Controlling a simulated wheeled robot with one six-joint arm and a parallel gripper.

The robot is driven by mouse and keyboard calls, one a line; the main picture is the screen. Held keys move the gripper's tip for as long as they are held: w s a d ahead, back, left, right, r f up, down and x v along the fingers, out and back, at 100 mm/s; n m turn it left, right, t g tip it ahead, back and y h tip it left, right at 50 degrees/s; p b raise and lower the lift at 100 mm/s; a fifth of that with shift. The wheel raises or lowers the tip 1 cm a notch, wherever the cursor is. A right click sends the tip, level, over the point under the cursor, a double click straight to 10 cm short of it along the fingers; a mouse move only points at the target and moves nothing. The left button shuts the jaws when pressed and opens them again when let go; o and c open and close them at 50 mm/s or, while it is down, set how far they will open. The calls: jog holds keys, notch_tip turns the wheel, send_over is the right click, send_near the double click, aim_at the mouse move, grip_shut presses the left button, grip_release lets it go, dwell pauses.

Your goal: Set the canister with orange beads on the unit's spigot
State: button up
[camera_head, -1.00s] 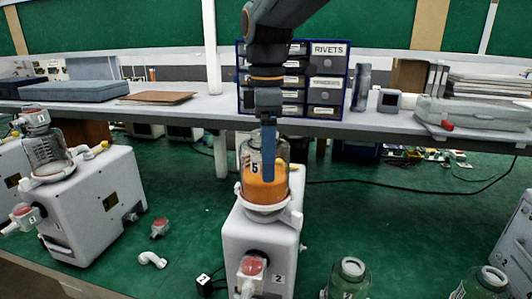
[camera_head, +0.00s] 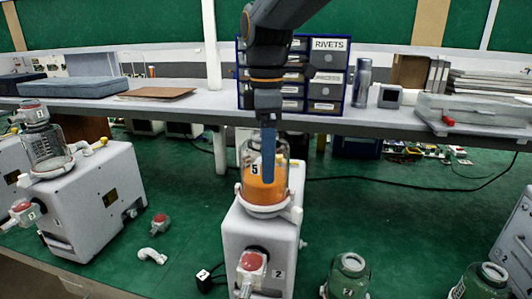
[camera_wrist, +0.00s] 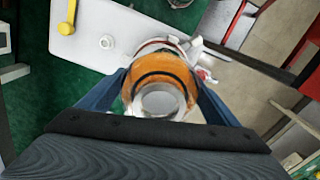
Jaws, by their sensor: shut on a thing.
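The canister with orange beads (camera_head: 262,190) is clear, carries a "5" label and stands upright over the grey-white unit marked 2 (camera_head: 262,238). Its lower end is at the white ring (camera_head: 265,211) on the unit's top. I cannot tell whether it rests fully down, and the spigot under it is hidden. My gripper (camera_head: 268,178) comes down from above, with its blue fingers shut on the canister's sides. In the wrist view, the orange canister (camera_wrist: 160,72) sits between both fingers of my gripper (camera_wrist: 160,95).
Another unit (camera_head: 88,205) with a clear canister (camera_head: 46,150) stands at left. Green-tinted canisters (camera_head: 348,278) stand at the front right. A white pipe elbow (camera_head: 152,256) and a red-capped part (camera_head: 159,223) lie on the green floor. A bench (camera_head: 400,120) with drawers (camera_head: 325,75) runs behind.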

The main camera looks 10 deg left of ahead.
jog(key=shift+f, duration=0.65)
jog(key=o, duration=1.4)
jog(key=shift+o, duration=0.2)
